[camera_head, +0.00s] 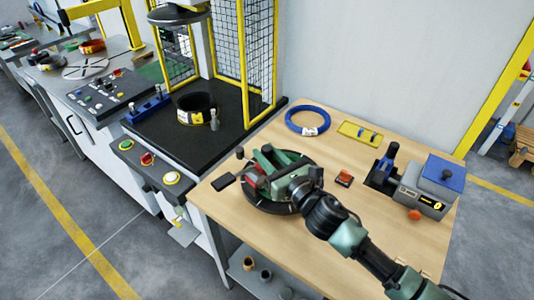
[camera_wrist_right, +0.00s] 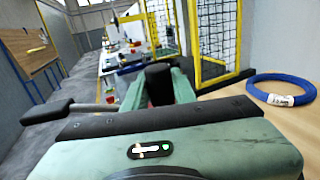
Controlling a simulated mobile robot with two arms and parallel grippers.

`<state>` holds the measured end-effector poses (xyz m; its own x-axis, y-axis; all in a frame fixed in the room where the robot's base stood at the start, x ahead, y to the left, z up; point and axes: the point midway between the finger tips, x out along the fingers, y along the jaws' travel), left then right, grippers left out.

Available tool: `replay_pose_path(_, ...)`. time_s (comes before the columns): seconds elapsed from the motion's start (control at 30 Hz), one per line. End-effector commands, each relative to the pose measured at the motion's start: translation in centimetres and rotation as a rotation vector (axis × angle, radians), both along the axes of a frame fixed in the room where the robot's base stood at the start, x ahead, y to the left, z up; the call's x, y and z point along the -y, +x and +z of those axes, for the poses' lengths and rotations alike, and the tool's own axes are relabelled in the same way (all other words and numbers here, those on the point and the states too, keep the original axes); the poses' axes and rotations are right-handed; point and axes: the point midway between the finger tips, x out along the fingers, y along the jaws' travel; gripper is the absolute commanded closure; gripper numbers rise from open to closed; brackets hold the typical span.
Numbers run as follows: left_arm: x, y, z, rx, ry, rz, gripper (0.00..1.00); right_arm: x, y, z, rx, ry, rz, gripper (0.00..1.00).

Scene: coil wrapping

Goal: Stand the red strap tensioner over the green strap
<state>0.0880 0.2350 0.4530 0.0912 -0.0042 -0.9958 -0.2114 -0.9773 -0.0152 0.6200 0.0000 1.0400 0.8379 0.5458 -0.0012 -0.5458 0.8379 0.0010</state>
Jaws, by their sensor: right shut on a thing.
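My right gripper (camera_head: 275,172) is over a round black plate (camera_head: 281,210) on the wooden table. It is shut on the red strap tensioner (camera_head: 253,182), of which only a small red part shows. A black grip (camera_head: 223,182) sticks out to the left of it; a similar grip shows in the right wrist view (camera_wrist_right: 48,112), on a grey rod. The green strap cannot be told apart from the green gripper parts here. Whether the tensioner touches the plate or strap is hidden. My left gripper is not in view.
A blue ring (camera_head: 307,121) with a tag, a yellow tray (camera_head: 360,133), a small red-topped item (camera_head: 344,178) and a grey-blue device (camera_head: 425,185) are on the table. A black coil (camera_head: 196,108) is on the black bench at the left. The table's front right is mostly clear.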

Motion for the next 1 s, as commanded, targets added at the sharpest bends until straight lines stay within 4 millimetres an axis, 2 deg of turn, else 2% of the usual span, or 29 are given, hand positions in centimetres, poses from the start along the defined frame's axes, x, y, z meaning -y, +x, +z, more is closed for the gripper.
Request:
replay_pose_path(0.3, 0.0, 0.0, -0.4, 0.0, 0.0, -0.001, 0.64, 0.0, 0.0, -0.4, 0.004, 0.004, 0.001, 1.0)
replay_pose_path(0.33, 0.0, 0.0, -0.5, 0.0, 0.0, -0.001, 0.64, 0.0, 0.0, -0.6, -0.001, 0.001, 0.0, 0.65)
replay_pose_path(0.4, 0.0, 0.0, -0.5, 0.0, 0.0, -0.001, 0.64, 0.0, 0.0, -0.6, -0.001, 0.001, 0.0, 0.52)
replay_pose_path(0.8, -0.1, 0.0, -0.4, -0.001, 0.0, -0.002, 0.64, 0.0, 0.0, -0.5, -0.001, 0.001, 0.0, 0.52)
replay_pose_path(0.97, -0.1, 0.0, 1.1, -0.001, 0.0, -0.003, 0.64, 0.0, 0.0, 1.3, 0.0, 0.002, 0.0, 0.52)
replay_pose_path(1.0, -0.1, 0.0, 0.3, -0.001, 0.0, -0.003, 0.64, 0.5, -0.7, 0.4, -0.002, 0.0, 0.0, 0.52)
